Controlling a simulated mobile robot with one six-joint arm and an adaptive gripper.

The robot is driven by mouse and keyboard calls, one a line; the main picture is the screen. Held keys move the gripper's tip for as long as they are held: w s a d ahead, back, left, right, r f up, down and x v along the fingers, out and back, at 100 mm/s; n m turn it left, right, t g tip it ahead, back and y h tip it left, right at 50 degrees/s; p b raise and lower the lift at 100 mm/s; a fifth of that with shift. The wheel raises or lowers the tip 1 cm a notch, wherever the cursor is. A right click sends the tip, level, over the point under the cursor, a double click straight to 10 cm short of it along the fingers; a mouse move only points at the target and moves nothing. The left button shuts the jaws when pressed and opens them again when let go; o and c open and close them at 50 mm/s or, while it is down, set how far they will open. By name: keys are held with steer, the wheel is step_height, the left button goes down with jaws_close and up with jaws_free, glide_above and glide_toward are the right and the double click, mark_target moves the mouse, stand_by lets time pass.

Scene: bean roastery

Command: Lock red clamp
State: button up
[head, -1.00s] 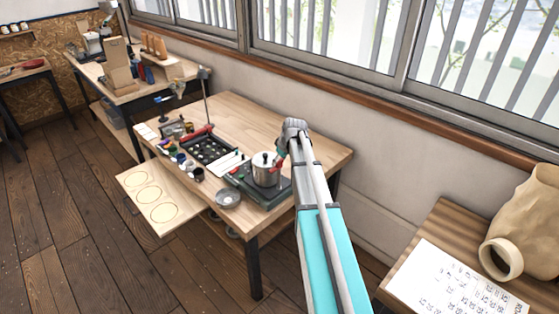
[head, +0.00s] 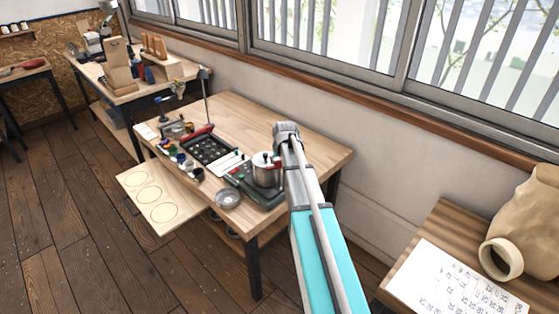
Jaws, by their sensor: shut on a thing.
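My gripper (head: 280,151) is at the far end of my arm, down at the right side of a steel pot with a lid (head: 263,171). A small red part (head: 277,161), which looks like the red clamp, shows at the pot's right edge, right at my fingertips. My jaws are shut on it, but my wrist hides most of the fingers and the grip. Whether the clamp is locked cannot be seen. The pot stands on a dark flat base (head: 272,196) at the table's front right.
The wooden table (head: 315,148) is clear behind the pot. A black tray (head: 208,148), white strips and small jars lie left of it. A round metal dish (head: 228,198) is in front. A pull-out board with circles (head: 143,179) juts out. A wall with windows stands behind.

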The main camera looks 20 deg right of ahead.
steer(key=m+h, duration=0.1)
steer(key=m, duration=0.2)
steer(key=m+g+h, duration=0.1)
steer(key=m, duration=0.2)
steer(key=shift+w+a, duration=0.1)
steer(key=m+g, duration=0.1)
steer(key=m, duration=0.2)
steer(key=m+g+h, duration=0.1)
steer(key=m, duration=0.2)
stand_by(0.5)
steer(key=o, duration=1.1)
steer(key=shift+o, duration=0.2)
steer(key=shift+h, duration=0.3)
steer(key=shift+n, duration=0.4)
